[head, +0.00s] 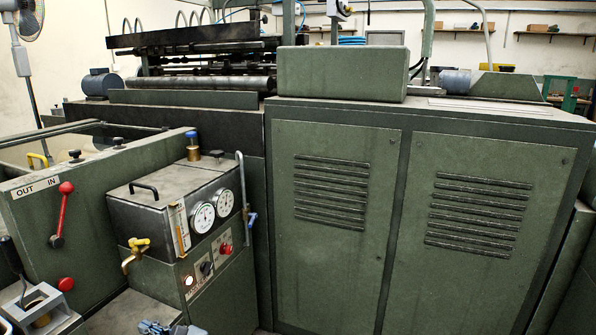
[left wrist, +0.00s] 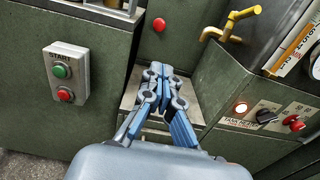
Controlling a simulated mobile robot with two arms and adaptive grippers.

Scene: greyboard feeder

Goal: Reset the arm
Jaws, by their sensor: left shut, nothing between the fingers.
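My left gripper (left wrist: 160,88) fills the middle of the left wrist view, with its blue-grey fingers together and nothing between them. In the head view only a small part of the left gripper (head: 170,328) shows at the bottom edge, left of the middle. It is in front of the green machine panel that carries a lit lamp and knobs. A grey ledge (left wrist: 190,112) shows behind and below the fingers in the left wrist view. My right gripper is not in view.
A gauge box (head: 150,205) with a yellow tap (head: 134,255) stands left of the large green cabinet (head: 330,220). A red-handled lever (head: 60,215) is at the left. In the left wrist view, a start button box (left wrist: 67,73) is at the left and a yellow tap (left wrist: 232,25) at the upper right.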

